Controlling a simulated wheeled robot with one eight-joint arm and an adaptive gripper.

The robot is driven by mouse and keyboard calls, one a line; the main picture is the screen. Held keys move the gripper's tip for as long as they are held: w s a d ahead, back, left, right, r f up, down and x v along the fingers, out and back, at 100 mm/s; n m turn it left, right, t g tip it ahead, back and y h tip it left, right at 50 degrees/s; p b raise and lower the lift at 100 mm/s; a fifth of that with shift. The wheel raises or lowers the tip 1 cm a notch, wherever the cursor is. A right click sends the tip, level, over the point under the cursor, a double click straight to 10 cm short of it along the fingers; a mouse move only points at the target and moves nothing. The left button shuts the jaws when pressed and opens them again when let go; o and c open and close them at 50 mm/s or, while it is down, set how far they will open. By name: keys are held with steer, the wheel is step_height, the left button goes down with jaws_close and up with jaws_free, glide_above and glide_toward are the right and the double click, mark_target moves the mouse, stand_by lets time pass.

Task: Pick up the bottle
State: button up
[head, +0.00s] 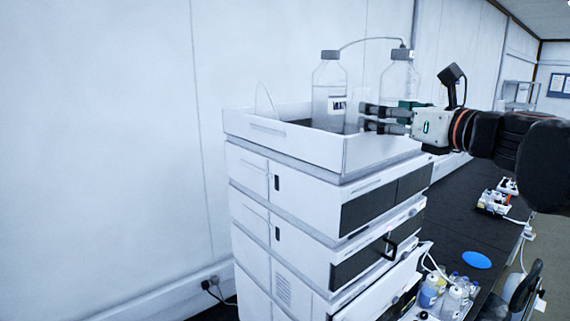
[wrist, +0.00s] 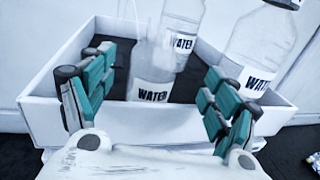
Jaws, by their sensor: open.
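Clear bottles labelled WATER stand in a white-walled tray (head: 285,140) on top of a white instrument stack. In the wrist view a pale, see-through bottle (wrist: 153,72) shows between my open teal-padded fingers (wrist: 157,70), with a gap on both sides. A second bottle (wrist: 184,25) stands behind it and a larger one (wrist: 258,45) at right. Which bottle is meant cannot be told.
A thin tube (head: 365,40) arches over the bottles. A dark bench (head: 450,215) with small bottles (head: 445,297) and a blue disc (head: 476,260) runs to the right.

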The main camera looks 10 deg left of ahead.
steer(key=p+x, duration=0.2)
steer(key=x, duration=0.5)
steer(key=shift+w+a, duration=0.1)
steer(key=shift+a, duration=0.25)
steer(key=c, duration=1.3)
